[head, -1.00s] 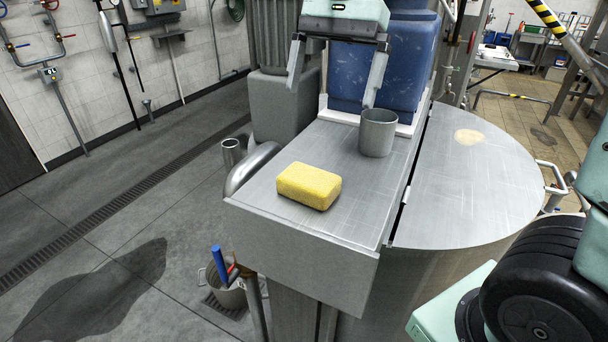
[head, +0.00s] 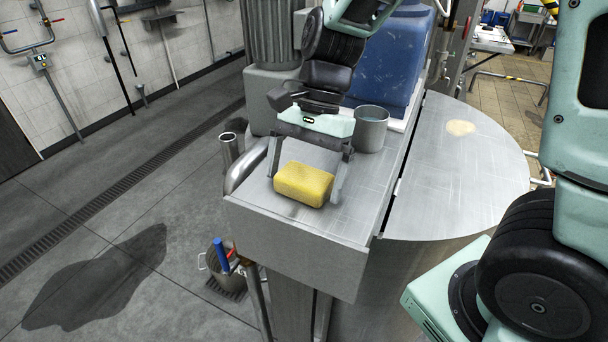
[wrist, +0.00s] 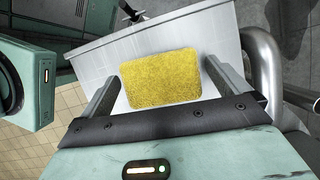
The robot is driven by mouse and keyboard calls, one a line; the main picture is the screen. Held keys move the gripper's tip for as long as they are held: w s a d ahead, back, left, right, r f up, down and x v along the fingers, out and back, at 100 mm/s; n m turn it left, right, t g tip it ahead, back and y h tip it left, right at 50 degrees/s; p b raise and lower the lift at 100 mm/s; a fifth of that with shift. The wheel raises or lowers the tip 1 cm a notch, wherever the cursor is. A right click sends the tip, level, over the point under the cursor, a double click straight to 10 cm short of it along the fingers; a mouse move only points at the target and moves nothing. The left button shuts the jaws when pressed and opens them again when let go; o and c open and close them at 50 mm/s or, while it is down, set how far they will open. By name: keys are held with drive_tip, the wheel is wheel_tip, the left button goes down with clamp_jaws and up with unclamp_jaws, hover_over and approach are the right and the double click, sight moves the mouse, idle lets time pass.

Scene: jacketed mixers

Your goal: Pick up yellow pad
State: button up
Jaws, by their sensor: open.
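The yellow pad (head: 303,184) is a thick rounded block lying flat on the steel machine top (head: 335,222). My gripper (head: 306,184) is open, with its fingers pointing down, one on the left and one on the right of the pad. In the wrist view the pad (wrist: 160,79) lies between the two fingers of my gripper (wrist: 158,78), with a gap visible on each side.
A grey metal cup (head: 370,130) stands close behind and right of my gripper. A blue panel (head: 395,65) rises behind it. A round steel lid (head: 460,165) is on the right. A curved pipe (head: 245,168) runs along the left edge of the top.

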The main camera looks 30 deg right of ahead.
sight(304, 175)
drive_tip(key=shift+a+f, duration=0.1)
drive_tip(key=shift+f, duration=0.15)
drive_tip(key=c, duration=0.9)
drive_tip(key=shift+r, duration=0.15)
wheel_tip(304, 175, up, 10)
drive_tip(key=shift+f+b, duration=0.1)
drive_tip(key=shift+b, duration=1.05)
drive_tip(key=shift+o, duration=0.4)
